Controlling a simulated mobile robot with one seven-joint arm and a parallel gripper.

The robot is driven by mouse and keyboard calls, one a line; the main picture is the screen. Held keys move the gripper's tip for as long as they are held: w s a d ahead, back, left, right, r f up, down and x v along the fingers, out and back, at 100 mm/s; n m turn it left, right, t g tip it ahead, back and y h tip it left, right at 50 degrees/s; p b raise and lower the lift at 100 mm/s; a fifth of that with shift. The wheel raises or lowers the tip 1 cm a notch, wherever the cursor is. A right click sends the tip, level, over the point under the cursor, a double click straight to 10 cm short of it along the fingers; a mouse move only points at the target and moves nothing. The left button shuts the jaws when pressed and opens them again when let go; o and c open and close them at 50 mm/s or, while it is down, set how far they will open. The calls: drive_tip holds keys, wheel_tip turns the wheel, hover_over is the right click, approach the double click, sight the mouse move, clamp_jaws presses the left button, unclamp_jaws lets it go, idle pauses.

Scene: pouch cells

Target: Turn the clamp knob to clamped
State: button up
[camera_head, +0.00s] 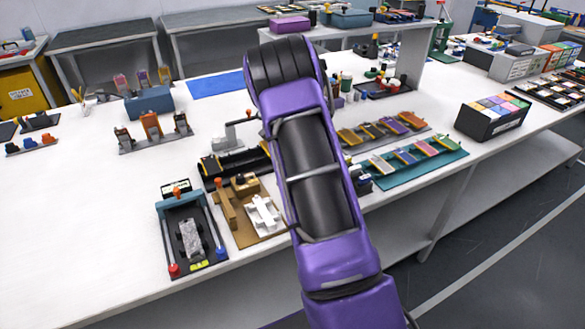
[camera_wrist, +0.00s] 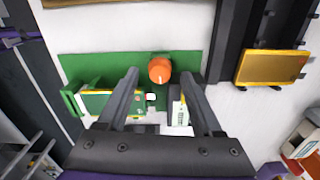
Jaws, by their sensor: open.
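The orange round knob (camera_wrist: 160,69), which looks like the clamp knob, stands on a green plate (camera_wrist: 215,66) in the wrist view. A dark mark shows at its top edge. My gripper (camera_wrist: 161,77) is open, with one dark finger to each side of the knob in the picture. Neither finger clearly touches it, and I cannot tell the height gap. A green, white and yellow flat piece (camera_wrist: 108,103) lies at the plate's left, partly behind the left finger. In the head view my arm covers the gripper, and I cannot make out the knob.
In the wrist view a gold flat piece (camera_wrist: 271,66) sits on a dark rail to the right. In the head view a black fixture (camera_head: 187,235), a teal tray (camera_head: 443,164) and a black bin (camera_head: 487,124) stand on the white table.

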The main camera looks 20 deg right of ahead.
wheel_tip(320, 180, up, 16)
drive_tip(key=p, duration=0.1)
drive_tip(key=shift+r, duration=0.2)
idle(0.3)
